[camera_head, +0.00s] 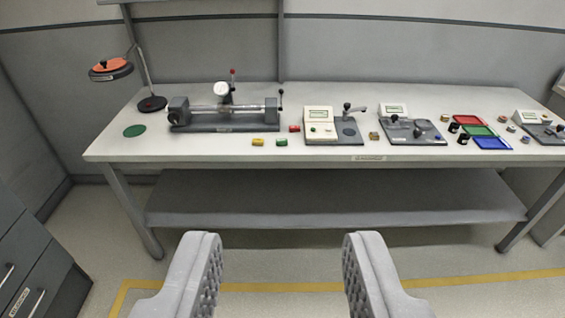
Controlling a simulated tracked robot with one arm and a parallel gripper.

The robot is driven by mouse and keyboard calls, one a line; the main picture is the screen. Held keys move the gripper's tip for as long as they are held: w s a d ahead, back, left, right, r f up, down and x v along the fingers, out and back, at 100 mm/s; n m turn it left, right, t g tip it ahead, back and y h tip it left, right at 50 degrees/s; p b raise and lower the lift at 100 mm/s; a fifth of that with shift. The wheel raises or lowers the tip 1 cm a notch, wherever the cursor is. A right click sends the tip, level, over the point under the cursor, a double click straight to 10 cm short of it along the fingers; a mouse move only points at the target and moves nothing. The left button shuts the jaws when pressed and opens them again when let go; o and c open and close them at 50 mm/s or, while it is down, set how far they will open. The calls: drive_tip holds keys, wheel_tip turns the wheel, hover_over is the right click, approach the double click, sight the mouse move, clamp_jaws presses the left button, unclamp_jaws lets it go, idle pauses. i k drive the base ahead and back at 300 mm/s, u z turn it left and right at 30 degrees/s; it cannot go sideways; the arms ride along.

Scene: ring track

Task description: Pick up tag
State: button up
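My gripper (282,242) is in the lower part of the view with its two grey ridged fingers wide apart. It is open and nothing is between the fingers. It is in front of the white workbench (220,151), well apart from it. No item can be told for certain as the tag. Small coloured pieces lie near the bench's front edge: a yellow one (257,142), a green one (282,142) and a red one (294,128). They are too small to read.
A grey bench device (225,128) and an orange lamp (110,70) stand at the left. A box with a display (320,120), another instrument (412,132) and red (472,121), green and blue trays are farther right. A lower shelf (335,200) spans the bench. Dark drawers (35,265) stand lower left.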

sight(279, 142)
drive_tip(key=z, duration=0.15)
drive_tip(key=k, duration=0.25)
drive_tip(key=u, duration=0.85)
drive_tip(key=i, duration=1.95)
drive_tip(key=z, duration=0.25)
